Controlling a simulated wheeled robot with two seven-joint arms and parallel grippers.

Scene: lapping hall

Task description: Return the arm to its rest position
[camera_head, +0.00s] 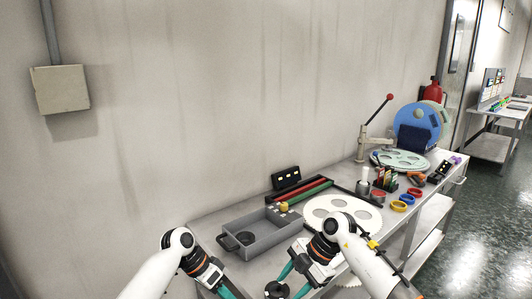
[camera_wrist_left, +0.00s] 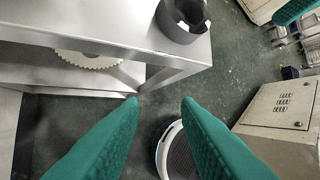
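My left gripper (camera_wrist_left: 159,102) shows two teal fingers with a clear gap and nothing between them in the left wrist view. It hangs over the floor beside the table's edge. In the head view the left gripper (camera_head: 226,292) is at the bottom edge, partly cut off. My right gripper (camera_head: 292,284) is in front of the tray and plate, its teal fingers apart. A black round part (camera_head: 277,291) is close to its fingertips; contact cannot be told. One teal finger of it also shows at the top right of the left wrist view.
The table (camera_wrist_left: 110,18) bears a dark ring-shaped part (camera_wrist_left: 182,20) near its corner. A toothed disc (camera_wrist_left: 88,60) lies on the lower shelf. A grey tray (camera_head: 262,243), a pale plate with holes (camera_head: 318,207) and a lever press (camera_head: 364,145) stand on the table. A cabinet (camera_wrist_left: 282,108) stands right.

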